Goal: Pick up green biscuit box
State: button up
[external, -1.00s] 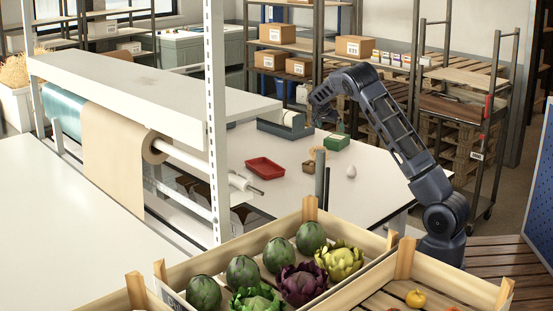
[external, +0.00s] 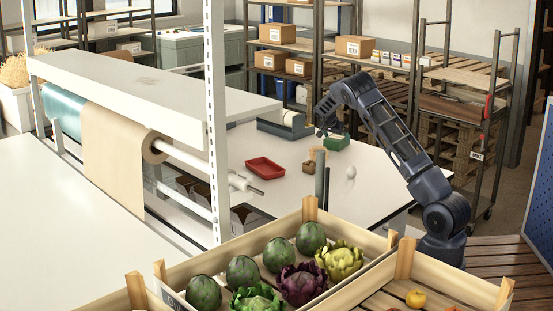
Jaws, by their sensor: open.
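The green biscuit box (external: 337,143) sits on the white table, towards its far right part. My gripper (external: 322,133) is open, pointing down just left of the box and close to it in the picture. I cannot tell whether the fingers touch the box or how high they are above the table. The fingertips are small and dark here, and part of the box's far left side may be hidden behind them.
A red tray (external: 265,168), a small brown item (external: 308,166) and a white egg-shaped item (external: 351,172) share the table (external: 290,200). A dark grey long box (external: 284,128) lies behind left. Dark upright posts and vegetable crates (external: 270,240) stand in front.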

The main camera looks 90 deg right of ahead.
aim_at(337, 137)
jog(key=x, duration=0.3)
jog(key=shift+f, duration=0.15)
jog(key=c, duration=1.1)
